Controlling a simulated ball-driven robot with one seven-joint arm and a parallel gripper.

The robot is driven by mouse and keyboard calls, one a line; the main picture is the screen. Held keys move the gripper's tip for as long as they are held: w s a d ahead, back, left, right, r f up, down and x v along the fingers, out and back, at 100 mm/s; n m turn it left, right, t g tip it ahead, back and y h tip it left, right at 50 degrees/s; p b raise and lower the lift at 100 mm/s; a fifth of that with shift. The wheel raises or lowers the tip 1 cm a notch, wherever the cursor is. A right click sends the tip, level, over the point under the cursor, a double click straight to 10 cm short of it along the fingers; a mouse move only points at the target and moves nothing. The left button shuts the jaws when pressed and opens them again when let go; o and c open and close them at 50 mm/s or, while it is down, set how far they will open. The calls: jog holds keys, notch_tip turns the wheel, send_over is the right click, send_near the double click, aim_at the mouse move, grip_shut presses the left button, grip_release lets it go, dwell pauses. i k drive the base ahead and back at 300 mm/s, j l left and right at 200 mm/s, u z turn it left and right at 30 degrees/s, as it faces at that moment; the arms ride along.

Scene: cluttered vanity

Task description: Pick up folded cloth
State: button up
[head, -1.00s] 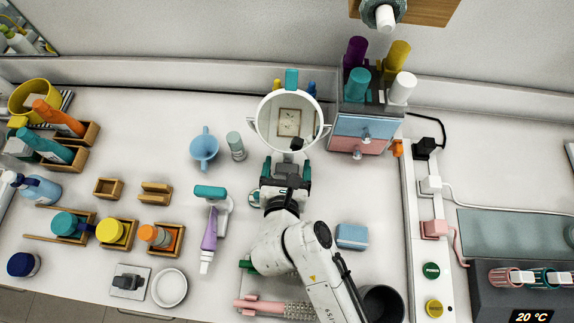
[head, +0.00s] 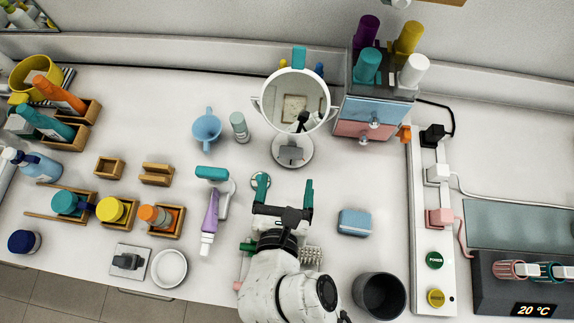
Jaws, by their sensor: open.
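A small light-blue block with rounded edges and a seam (head: 354,222) lies flat on the white counter, right of centre; it looks like the folded cloth. My gripper (head: 285,182) is open and empty, its two dark teal fingers apart and pointing toward the mirror. It is to the left of the blue block and a little farther back, with clear counter between them. Its height above the counter is hard to tell.
A round mirror (head: 291,103) stands beyond my gripper. A dark cup (head: 379,297) stands in front of the blue block. A purple tube (head: 210,217) lies to the left. A drawer unit (head: 372,110) and a white power strip (head: 433,262) are to the right.

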aim_at(355, 222)
jog(key=k, duration=1)
